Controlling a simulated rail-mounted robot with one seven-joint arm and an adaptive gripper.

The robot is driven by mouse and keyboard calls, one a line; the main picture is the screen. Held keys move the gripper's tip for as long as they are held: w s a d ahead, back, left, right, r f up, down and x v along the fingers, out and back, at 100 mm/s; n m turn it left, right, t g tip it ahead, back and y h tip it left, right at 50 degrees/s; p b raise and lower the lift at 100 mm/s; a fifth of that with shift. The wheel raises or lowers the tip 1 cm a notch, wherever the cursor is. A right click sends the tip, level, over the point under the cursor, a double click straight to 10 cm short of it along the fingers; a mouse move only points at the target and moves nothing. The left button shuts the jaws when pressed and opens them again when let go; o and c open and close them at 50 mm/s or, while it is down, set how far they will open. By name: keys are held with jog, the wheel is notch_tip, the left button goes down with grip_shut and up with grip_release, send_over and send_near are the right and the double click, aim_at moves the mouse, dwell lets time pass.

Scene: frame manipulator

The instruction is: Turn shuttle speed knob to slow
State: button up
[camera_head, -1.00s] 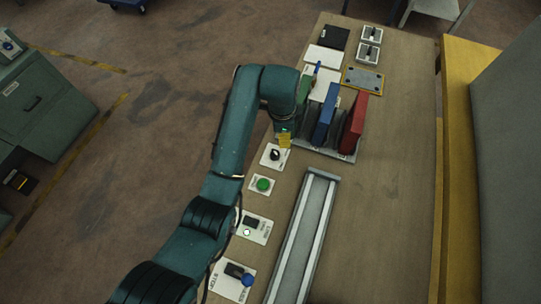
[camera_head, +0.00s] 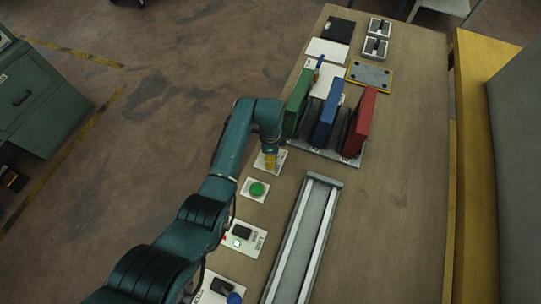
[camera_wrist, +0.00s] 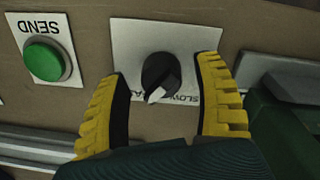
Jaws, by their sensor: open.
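The shuttle speed knob (camera_wrist: 160,76) is a round black dial with a white pointer on a white plate (camera_wrist: 196,35). In the head view my gripper (camera_head: 270,163) is over the knob's plate (camera_head: 281,158) and hides the knob.
A green SEND button (camera_wrist: 43,61) sits close beside the knob plate. Green (camera_head: 298,103), blue (camera_head: 328,114) and red (camera_head: 360,122) upright panels stand in a rack just beyond my gripper. A metal rail (camera_head: 306,240) runs along the table nearer the front.

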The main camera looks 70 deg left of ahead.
jog(key=shift+f, duration=0.35)
jog(key=c, duration=1.2)
jog(key=shift+c, duration=0.2)
